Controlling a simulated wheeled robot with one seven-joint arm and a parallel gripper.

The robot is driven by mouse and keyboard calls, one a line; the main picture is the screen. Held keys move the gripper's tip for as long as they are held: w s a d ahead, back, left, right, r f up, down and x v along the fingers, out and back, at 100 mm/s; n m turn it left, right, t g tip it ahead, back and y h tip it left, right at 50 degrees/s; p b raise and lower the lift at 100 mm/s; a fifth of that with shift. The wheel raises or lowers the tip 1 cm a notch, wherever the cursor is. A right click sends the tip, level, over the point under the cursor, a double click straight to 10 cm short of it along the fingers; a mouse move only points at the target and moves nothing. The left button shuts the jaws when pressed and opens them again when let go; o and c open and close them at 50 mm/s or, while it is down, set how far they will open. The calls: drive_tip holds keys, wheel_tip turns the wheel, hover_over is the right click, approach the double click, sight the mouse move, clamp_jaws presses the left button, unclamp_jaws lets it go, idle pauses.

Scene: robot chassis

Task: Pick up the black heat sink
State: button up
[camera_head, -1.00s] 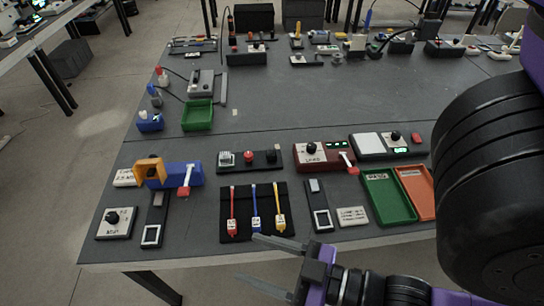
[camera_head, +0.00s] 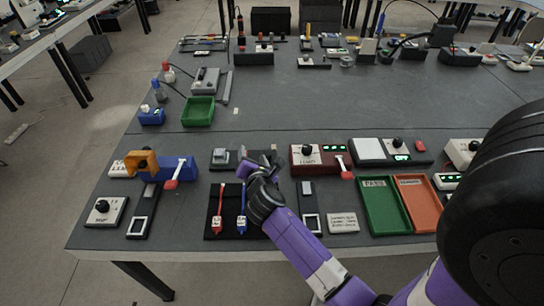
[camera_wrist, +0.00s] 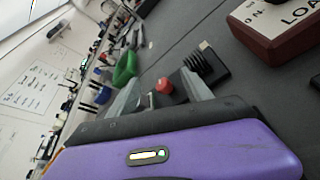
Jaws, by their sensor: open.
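The black heat sink (camera_wrist: 205,62) shows in the wrist view as a dark block with fins, on a black tray just beyond the right fingertip. In the head view my gripper and wrist hide it. My gripper (camera_head: 260,157) is open and empty over the right part of that tray (camera_head: 216,168), and it also shows in the wrist view (camera_wrist: 160,80). A red round part (camera_wrist: 165,86) shows between the fingers. A grey square part (camera_head: 220,156) sits at the tray's left end.
A dark red meter box (camera_head: 308,155) stands right of the tray. A tool mat (camera_head: 228,232) with coloured-handled tools lies in front, partly under my arm. Green (camera_head: 384,228) and orange bins lie to the right.

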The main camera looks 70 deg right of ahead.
sight(266, 152)
drive_tip(key=s+f+n+g, duration=0.1)
drive_tip(key=s+d+f+n+g, duration=0.1)
drive_tip(key=s+n, duration=0.1)
drive_tip(key=shift+s+d+f, duration=0.15)
drive_tip(key=shift+s+f, duration=0.05)
drive_tip(key=shift+f, duration=0.1)
drive_tip(key=shift+s+d+f+n+g, duration=0.1)
drive_tip(key=shift+s+n+g, duration=0.2)
drive_tip(key=shift+n, duration=0.6)
drive_tip(key=shift+h, duration=0.3)
drive_tip(key=shift+x, duration=3.9)
drive_tip(key=shift+f, duration=0.2)
drive_tip(key=shift+c, duration=0.5)
clamp_jaws()
drive_tip(key=shift+r, duration=0.1)
